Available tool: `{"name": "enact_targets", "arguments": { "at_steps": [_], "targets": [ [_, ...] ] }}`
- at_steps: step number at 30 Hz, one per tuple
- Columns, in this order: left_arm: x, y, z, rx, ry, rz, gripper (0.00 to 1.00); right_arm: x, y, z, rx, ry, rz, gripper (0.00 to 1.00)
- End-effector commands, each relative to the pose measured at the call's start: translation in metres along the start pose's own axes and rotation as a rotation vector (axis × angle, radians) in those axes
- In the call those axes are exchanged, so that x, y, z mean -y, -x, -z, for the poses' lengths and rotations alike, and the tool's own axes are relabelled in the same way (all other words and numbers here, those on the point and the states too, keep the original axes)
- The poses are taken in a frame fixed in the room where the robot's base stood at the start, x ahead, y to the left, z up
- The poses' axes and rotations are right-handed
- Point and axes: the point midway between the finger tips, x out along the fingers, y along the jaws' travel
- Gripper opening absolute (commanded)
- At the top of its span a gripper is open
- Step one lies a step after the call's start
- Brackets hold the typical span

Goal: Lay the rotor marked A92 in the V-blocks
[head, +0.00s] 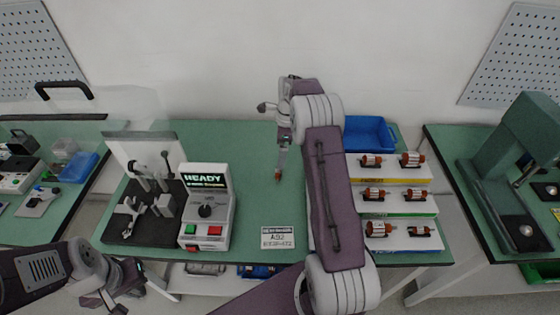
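Several copper-and-steel rotors lie in pairs on white stepped racks at the right, such as a back-row rotor (411,159) and a front-row rotor (378,229). Their marks are too small to read. A card (277,237) on the bench appears to read A92. Grey V-shaped blocks (165,205) stand on a black plate (118,229) beside the tester. My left gripper (128,294) is low at the left, in front of the bench edge, and looks open and empty. My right gripper (279,172) points down over the bench middle; its tip looks copper-brown, and whether it holds anything is unclear.
The tester (206,212) reads READY and has a dial and red and green buttons. A clear raised guard (146,150) stands behind the plate. A blue bin (368,132) is behind the racks. A green press (520,150) stands at the right. The bench middle is mostly clear.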

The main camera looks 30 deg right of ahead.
Motion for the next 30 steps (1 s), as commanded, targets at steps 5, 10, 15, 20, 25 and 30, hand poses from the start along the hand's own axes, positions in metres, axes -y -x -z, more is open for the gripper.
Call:
{"name": "enact_targets", "arguments": {
  "at_steps": [5,10,15,20,25,30],
  "targets": [
    [0.0,0.0,0.0,0.0,0.0,0.0,0.0,0.0,0.01,0.0,0.0,0.0,0.0,1.0],
    [0.0,0.0,0.0,0.0,0.0,0.0,0.0,-0.019,0.015,-0.013,-0.008,0.171,0.003,1.0],
    [0.0,0.0,0.0,0.0,0.0,0.0,0.0,-0.105,0.027,-0.043,-0.038,0.851,0.02,1.0],
    [0.0,0.0,0.0,0.0,0.0,0.0,0.0,-0.207,0.026,-0.042,-0.073,1.55,0.025,1.0],
    [0.0,0.0,0.0,0.0,0.0,0.0,0.0,-0.273,0.019,-0.025,-0.098,2.0,0.023,1.0],
    [0.0,0.0,0.0,0.0,0.0,0.0,0.0,-0.287,0.016,-0.019,-0.103,2.108,0.02,1.0]
  ]
}}
